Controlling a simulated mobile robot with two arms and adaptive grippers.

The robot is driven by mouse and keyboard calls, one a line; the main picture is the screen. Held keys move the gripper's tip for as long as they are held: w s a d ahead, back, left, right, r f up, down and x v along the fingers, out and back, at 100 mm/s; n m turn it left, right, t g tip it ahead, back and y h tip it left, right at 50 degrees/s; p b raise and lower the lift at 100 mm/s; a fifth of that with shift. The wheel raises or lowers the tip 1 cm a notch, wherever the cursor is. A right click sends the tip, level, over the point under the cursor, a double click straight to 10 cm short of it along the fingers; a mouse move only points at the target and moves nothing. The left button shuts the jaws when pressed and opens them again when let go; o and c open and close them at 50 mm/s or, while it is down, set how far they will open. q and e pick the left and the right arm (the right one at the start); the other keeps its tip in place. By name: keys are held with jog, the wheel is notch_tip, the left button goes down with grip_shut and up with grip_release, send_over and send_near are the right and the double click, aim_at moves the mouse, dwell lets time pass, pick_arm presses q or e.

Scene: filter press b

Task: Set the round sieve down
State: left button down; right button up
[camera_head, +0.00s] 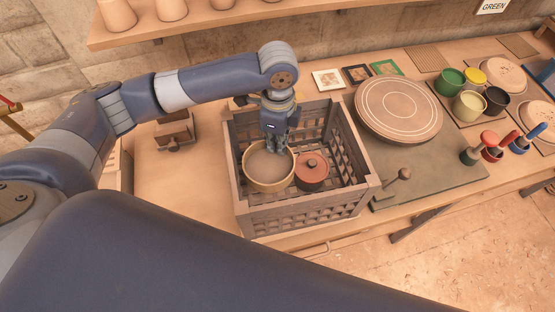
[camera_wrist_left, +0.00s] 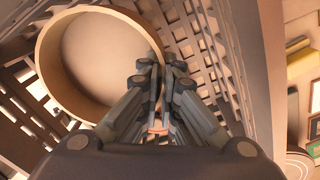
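The round sieve (camera_head: 268,168) has a tan rim and a pale, flat inside. It is inside the slatted crate (camera_head: 303,217), on the left side. It fills the upper left of the left wrist view (camera_wrist_left: 100,55). My left gripper (camera_head: 275,146) reaches down to the sieve's far rim. In the wrist view its two fingers (camera_wrist_left: 158,82) are close together with the rim between them, so it looks shut on the sieve. I cannot tell whether the sieve's underside touches the crate floor. My right gripper is not in view.
A red lidded pot (camera_head: 312,172) stands in the crate just right of the sieve. A round board (camera_head: 399,108) lies on the bench to the right, with coloured cups (camera_head: 468,104) beyond. A wooden block-like object (camera_head: 175,131) is left of the crate. A shelf (camera_head: 215,24) runs above.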

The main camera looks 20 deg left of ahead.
aim_at(277, 162)
pick_arm(q)
notch_tip(277, 162, down, 4)
jog(key=shift+r, duration=0.1)
notch_tip(277, 162, down, 3)
jog(key=shift+r+p, duration=0.15)
jog(key=shift+p, duration=0.3)
notch_tip(277, 162, down, 2)
jog(key=shift+f, duration=0.2)
jog(key=shift+f+p, duration=0.3)
jog(key=shift+f, duration=0.35)
jog(key=c, duration=1.8)
grip_release()
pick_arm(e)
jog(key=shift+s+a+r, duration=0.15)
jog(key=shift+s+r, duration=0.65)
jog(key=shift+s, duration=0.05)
